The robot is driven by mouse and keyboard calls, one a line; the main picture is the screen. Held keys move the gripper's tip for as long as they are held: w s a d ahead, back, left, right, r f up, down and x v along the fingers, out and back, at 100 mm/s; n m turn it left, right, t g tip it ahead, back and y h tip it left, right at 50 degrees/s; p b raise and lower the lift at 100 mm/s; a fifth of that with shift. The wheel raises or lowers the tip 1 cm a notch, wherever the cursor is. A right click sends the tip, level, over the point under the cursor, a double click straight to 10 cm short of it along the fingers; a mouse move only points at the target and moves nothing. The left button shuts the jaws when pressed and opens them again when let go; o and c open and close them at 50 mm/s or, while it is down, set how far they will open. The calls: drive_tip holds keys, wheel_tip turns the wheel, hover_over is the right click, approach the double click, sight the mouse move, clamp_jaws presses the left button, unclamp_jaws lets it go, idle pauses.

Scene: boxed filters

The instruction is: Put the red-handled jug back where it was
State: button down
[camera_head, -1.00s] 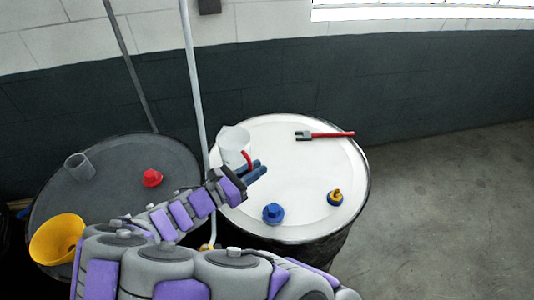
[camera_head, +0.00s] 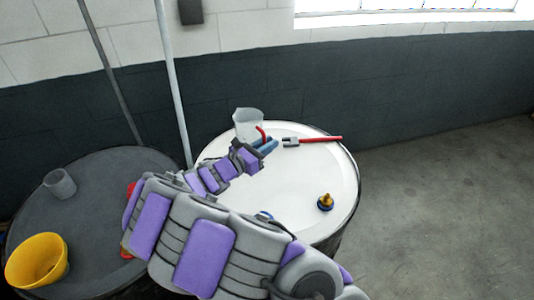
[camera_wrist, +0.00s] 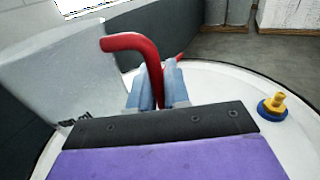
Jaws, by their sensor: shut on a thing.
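The red-handled jug (camera_head: 247,124) is a clear, whitish vessel near the back left of the white drum top (camera_head: 300,215). Its red handle (camera_wrist: 135,46) rises between the blue fingers of my gripper (camera_head: 264,147) in the head view. In the wrist view my gripper (camera_wrist: 157,88) is shut on the handle, and the jug body (camera_wrist: 65,75) fills the left side. The jug looks roughly upright. I cannot tell whether its base touches the drum top.
A red-handled tool (camera_head: 315,141) lies just right of the jug. A blue and brass fitting (camera_head: 325,202) sits at right; a blue cap (camera_head: 264,215) is mostly behind my arm. The dark drum (camera_head: 85,185) bears a grey cup (camera_head: 60,184) and yellow funnel (camera_head: 38,260). A pole (camera_head: 174,85) stands behind.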

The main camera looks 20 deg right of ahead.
wheel_tip(320, 180, down, 4)
drive_tip(key=shift+w+r+b, duration=0.1)
drive_tip(key=shift+r+b, duration=0.1)
drive_tip(key=shift+b, duration=0.3)
drive_tip(key=c, duration=1.1)
unclamp_jaws()
drive_tip(key=shift+f, duration=0.15)
drive_tip(key=shift+a+r, duration=0.2)
drive_tip(key=shift+a, duration=0.1)
drive_tip(key=p+v, duration=0.2)
drive_tip(key=v, duration=0.9)
drive_tip(key=shift+s+a, duration=0.15)
drive_tip(key=shift+s, duration=0.1)
